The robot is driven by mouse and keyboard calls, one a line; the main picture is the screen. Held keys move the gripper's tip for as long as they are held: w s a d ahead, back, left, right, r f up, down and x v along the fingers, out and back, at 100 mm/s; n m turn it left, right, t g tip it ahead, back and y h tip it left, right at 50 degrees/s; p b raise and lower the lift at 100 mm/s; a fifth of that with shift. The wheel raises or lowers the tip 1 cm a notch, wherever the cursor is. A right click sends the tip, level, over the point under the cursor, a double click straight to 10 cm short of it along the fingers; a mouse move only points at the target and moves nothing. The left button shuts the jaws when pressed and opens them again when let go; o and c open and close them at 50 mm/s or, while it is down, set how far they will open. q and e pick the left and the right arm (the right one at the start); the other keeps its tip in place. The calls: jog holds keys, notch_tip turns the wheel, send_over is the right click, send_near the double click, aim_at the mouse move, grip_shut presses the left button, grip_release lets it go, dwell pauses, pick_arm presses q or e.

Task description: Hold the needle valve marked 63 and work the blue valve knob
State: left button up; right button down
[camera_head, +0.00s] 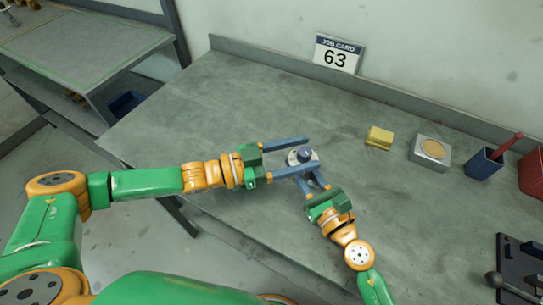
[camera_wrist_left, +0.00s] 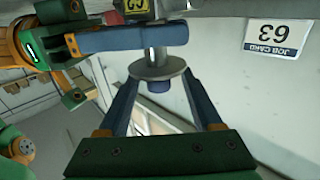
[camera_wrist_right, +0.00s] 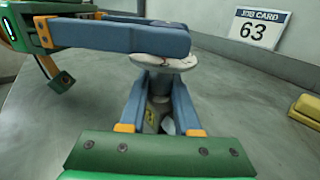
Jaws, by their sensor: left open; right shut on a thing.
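The needle valve (camera_head: 292,159) is a grey body with a pale round disc and a blue knob (camera_head: 305,154) on top. A yellow tag on its body shows in the left wrist view (camera_wrist_left: 135,7); its number is hard to read. My right gripper (camera_head: 310,176) is shut on the body below the disc, as the right wrist view shows (camera_wrist_right: 160,90). My left gripper (camera_head: 303,155) is open, with one finger on each side of the knob. The knob shows between these fingers in the left wrist view (camera_wrist_left: 159,86). In the right wrist view a left finger hides the knob.
The job card reading 63 (camera_head: 337,54) leans at the back of the grey bench (camera_head: 220,110). A yellow block (camera_head: 379,137), a grey box with a tan disc (camera_head: 432,151), and a blue holder (camera_head: 484,164) stand to the right. The bench's left side is clear.

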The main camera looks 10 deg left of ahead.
pick_arm(q)
jog(key=v, duration=0.8)
jog(key=shift+a, duration=0.1)
pick_arm(e)
jog(key=c, duration=0.5)
grip_release()
jog(key=shift+c, duration=0.2)
pick_arm(q)
jog(key=shift+s, duration=0.1)
